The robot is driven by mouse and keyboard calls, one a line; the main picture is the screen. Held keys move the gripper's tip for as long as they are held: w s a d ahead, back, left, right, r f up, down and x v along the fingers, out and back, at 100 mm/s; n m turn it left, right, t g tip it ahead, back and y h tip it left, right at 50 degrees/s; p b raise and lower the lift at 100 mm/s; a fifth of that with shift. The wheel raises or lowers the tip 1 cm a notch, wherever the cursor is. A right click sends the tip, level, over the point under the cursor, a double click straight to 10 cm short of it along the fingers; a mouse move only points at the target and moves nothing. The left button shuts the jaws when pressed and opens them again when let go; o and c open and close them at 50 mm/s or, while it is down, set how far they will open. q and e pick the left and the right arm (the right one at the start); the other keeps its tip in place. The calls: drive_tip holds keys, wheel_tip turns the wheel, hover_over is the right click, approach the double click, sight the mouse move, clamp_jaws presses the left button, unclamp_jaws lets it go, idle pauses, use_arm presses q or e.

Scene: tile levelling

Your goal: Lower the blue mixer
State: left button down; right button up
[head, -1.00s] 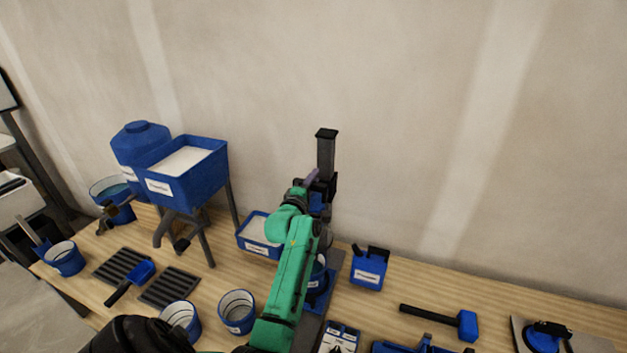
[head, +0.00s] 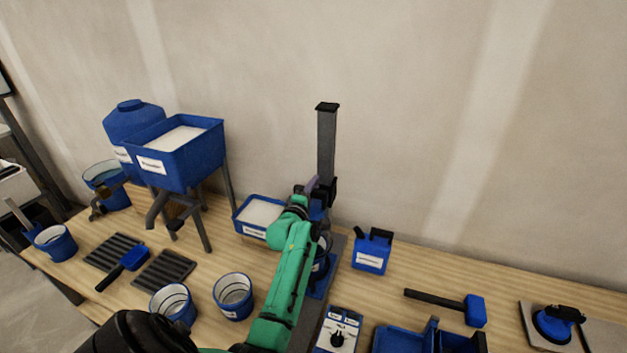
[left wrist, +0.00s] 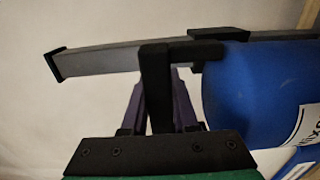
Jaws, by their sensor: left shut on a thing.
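The blue mixer (head: 316,210) hangs from a black carriage (head: 326,190) on an upright grey column (head: 326,145). It is mostly hidden behind my green left arm. In the left wrist view its blue body (left wrist: 250,90) fills the right side, and a black handle bar (left wrist: 155,85) comes down beside it. My left gripper (head: 311,187) is shut on this handle, its purple fingers (left wrist: 160,108) showing behind the bar. A blue bucket (head: 325,243) stands below the mixer, partly hidden by my arm. My right gripper is not in view.
A blue hopper (head: 180,160) stands at left. Two buckets (head: 232,310) (head: 172,318) are left of my arm. A mallet (head: 474,310) lies at right.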

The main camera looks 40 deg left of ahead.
use_arm(q)
wheel_tip(320, 180, down, 2)
drive_tip(key=shift+f, duration=0.1)
drive_tip(key=shift+d, duration=0.1)
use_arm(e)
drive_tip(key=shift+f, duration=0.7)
use_arm(q)
drive_tip(key=shift+f, duration=0.1)
drive_tip(key=c, duration=0.7)
unclamp_jaws()
drive_tip(key=b+v, duration=0.2)
drive_tip(key=v, duration=1.2)
drive_tip(key=shift+s+d, duration=0.1)
drive_tip(key=shift+s, duration=0.2)
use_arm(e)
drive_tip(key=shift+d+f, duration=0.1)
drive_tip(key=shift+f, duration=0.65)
